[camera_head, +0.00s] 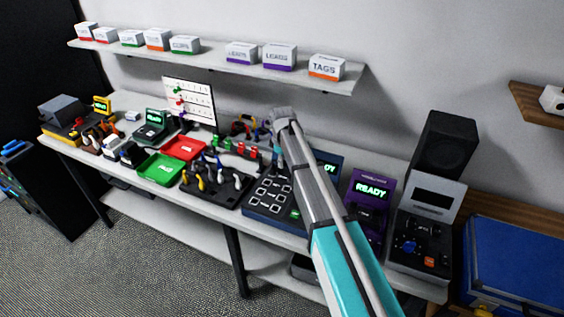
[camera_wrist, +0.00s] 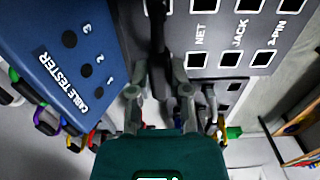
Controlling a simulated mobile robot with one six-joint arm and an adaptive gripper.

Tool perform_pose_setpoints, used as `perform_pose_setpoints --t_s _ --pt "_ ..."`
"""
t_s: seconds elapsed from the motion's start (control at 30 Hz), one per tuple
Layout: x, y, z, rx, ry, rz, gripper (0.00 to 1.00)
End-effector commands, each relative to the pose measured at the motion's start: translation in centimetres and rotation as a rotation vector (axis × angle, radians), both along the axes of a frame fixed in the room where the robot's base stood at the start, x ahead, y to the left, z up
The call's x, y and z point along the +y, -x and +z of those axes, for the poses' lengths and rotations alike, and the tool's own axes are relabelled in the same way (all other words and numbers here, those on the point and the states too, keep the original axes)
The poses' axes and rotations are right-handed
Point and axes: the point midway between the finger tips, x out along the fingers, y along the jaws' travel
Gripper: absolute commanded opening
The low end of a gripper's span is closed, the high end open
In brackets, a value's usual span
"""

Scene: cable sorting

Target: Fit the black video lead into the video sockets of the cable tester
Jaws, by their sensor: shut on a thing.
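My gripper (camera_wrist: 157,88) is shut on a dark, slim piece, apparently the black video lead (camera_wrist: 158,42), in the wrist view. The fingers hide part of it, and its ends are not clear. To its left is a blue face (camera_wrist: 60,45) lettered CABLE TESTER, with dark round spots numbered 1, 2 and 3. To its right a dark panel has white-framed sockets labelled NET, JACK and 2-PIN (camera_wrist: 262,58). No video label is readable. In the head view my gripper (camera_head: 279,152) is beside the blue-edged cable tester (camera_head: 250,207); my arm covers part of it.
A purple unit reading READY (camera_head: 370,190) stands right of the tester, then a grey unit with knobs (camera_head: 425,235) and a black speaker (camera_head: 443,150). Left are a black cable holder (camera_head: 212,187), a green tray (camera_head: 160,170) and a red tray (camera_head: 184,148).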

Motion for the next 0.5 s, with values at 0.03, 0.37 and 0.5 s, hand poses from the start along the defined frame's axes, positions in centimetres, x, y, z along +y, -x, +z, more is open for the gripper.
perform_pose_setpoints --t_s 0.03,0.37,0.5 --pt "0.01 0.01 -0.01 0.0 0.0 0.0 0.0" --pt "0.03 0.01 0.0 0.0 0.0 0.0 0.35" --pt "0.04 0.01 0.0 0.0 0.0 0.0 0.61"
